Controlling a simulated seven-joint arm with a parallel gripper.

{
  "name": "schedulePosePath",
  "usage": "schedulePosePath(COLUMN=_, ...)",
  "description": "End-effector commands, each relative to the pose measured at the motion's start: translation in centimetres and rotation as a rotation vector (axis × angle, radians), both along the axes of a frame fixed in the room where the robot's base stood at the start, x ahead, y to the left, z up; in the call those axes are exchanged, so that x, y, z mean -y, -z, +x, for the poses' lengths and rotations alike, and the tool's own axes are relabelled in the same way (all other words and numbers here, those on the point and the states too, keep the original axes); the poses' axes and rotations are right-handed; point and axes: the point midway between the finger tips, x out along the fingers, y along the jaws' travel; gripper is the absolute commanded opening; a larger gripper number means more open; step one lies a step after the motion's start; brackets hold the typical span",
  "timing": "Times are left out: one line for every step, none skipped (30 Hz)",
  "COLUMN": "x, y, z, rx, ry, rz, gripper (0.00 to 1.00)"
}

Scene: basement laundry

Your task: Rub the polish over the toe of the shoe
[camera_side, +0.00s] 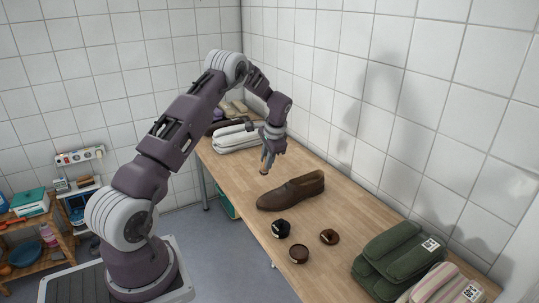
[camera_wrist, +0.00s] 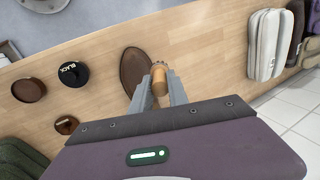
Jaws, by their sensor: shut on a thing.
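A brown leather shoe (camera_side: 291,191) lies on the wooden table, and it also shows in the wrist view (camera_wrist: 134,72), just left of my fingers. My gripper (camera_side: 266,157) is above the table, beside the shoe in the side view. In the wrist view, my gripper (camera_wrist: 161,90) is shut on a small wooden-handled brush (camera_wrist: 160,83) with dark bristles at its far end. The brush looks apart from the shoe. A black tin (camera_side: 281,228) marked BLACK in the wrist view (camera_wrist: 74,74) and two brown tins (camera_side: 298,253) (camera_side: 329,237) stand nearby.
Green folded cloths (camera_side: 387,258) and a striped cloth (camera_side: 447,285) lie at the table's near end. Pale folded towels (camera_side: 238,137) lie at the far end. A tiled wall (camera_side: 335,110) runs along the table's back.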

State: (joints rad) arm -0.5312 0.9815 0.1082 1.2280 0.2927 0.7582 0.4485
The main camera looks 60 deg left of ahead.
Motion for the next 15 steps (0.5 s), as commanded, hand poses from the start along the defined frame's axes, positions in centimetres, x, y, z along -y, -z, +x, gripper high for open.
schedulePosePath(x=0.0, y=0.5, z=0.0, rx=0.000, ry=0.001, rz=0.000, gripper=0.00)
schedulePosePath(x=0.0, y=0.7, z=0.0, rx=0.000, ry=0.000, rz=0.000, gripper=0.00)
schedulePosePath(x=0.0, y=0.9, z=0.0, rx=0.000, ry=0.000, rz=0.000, gripper=0.00)
schedulePosePath(x=0.0, y=1.0, z=0.0, rx=0.000, ry=0.000, rz=0.000, gripper=0.00)
schedulePosePath(x=0.0, y=1.1, z=0.0, rx=0.000, ry=0.000, rz=0.000, gripper=0.00)
schedulePosePath(x=0.0, y=1.2, z=0.0, rx=0.000, ry=-0.001, rz=0.000, gripper=0.00)
schedulePosePath(x=0.0, y=1.2, z=0.0, rx=0.000, ry=-0.001, rz=0.000, gripper=0.00)
schedulePosePath(x=0.0, y=1.2, z=0.0, rx=0.000, ry=-0.001, rz=0.000, gripper=0.00)
schedulePosePath(x=0.0, y=1.2, z=0.0, rx=0.000, ry=-0.001, rz=0.000, gripper=0.00)
schedulePosePath(x=0.0, y=1.2, z=0.0, rx=0.000, ry=-0.001, rz=0.000, gripper=0.00)
schedulePosePath(x=0.0, y=1.2, z=0.0, rx=0.000, ry=-0.001, rz=0.000, gripper=0.00)
schedulePosePath(x=0.1, y=1.2, z=0.0, rx=0.000, ry=-0.001, rz=0.000, gripper=0.00)
schedulePosePath(x=0.0, y=1.0, z=0.0, rx=0.001, ry=-0.001, rz=0.001, gripper=0.00)
schedulePosePath(x=0.0, y=0.7, z=0.0, rx=0.001, ry=-0.001, rz=0.002, gripper=0.00)
schedulePosePath(x=0.0, y=0.2, z=0.0, rx=0.003, ry=-0.001, rz=0.002, gripper=0.00)
